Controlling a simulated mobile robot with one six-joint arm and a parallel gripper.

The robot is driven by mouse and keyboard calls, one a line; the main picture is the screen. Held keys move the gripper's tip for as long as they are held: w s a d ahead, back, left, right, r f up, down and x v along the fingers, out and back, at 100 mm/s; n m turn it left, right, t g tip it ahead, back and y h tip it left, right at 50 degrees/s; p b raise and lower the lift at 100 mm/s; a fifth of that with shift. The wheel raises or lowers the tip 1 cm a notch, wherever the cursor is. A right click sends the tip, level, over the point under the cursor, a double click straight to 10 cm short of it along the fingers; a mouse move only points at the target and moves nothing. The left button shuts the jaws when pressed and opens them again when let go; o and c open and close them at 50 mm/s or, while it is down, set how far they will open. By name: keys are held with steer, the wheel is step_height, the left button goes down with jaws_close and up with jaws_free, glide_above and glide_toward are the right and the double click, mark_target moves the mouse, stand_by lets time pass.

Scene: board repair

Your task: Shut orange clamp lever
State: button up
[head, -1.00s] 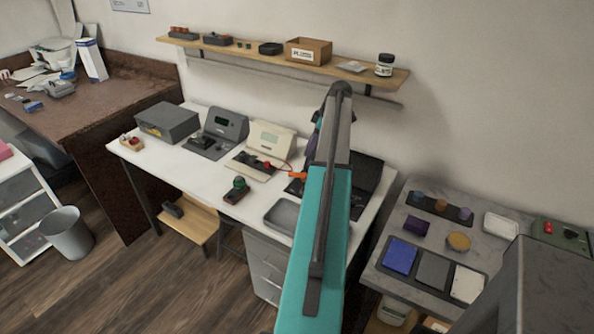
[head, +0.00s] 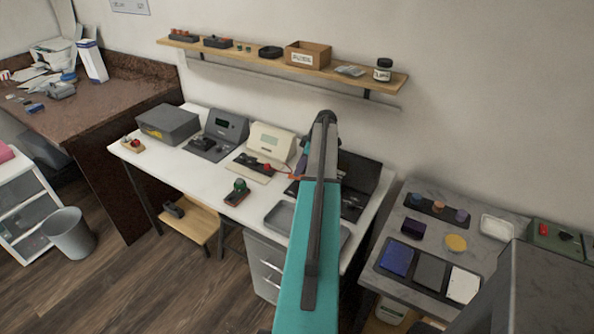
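A small orange piece (head: 294,177), likely the clamp lever, shows just left of my arm on the white workbench (head: 186,172). It is by the right edge of the cream device (head: 271,139). It is too small and partly covered to tell whether the lever is up or down. My teal arm reaches over the bench and hides most of what is around the orange piece. A bit of purple and dark wrist shows behind the arm, just above the orange piece. My gripper's fingers are hidden, so contact with the lever cannot be seen.
A green-topped item (head: 239,186) stands left of the tray. A wall shelf (head: 225,53) runs above. The bench's left front is clear.

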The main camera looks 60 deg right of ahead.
steer(key=shift+p+x, duration=0.4)
steer(key=shift+x, duration=1.3)
jaws_close()
steer(key=shift+f+m+b, duration=0.15)
steer(key=shift+m+b, duration=0.15)
steer(key=shift+b, duration=0.4)
steer(key=shift+d+m, duration=0.15)
steer(key=shift+m, duration=0.15)
jaws_free()
steer(key=shift+r, duration=0.25)
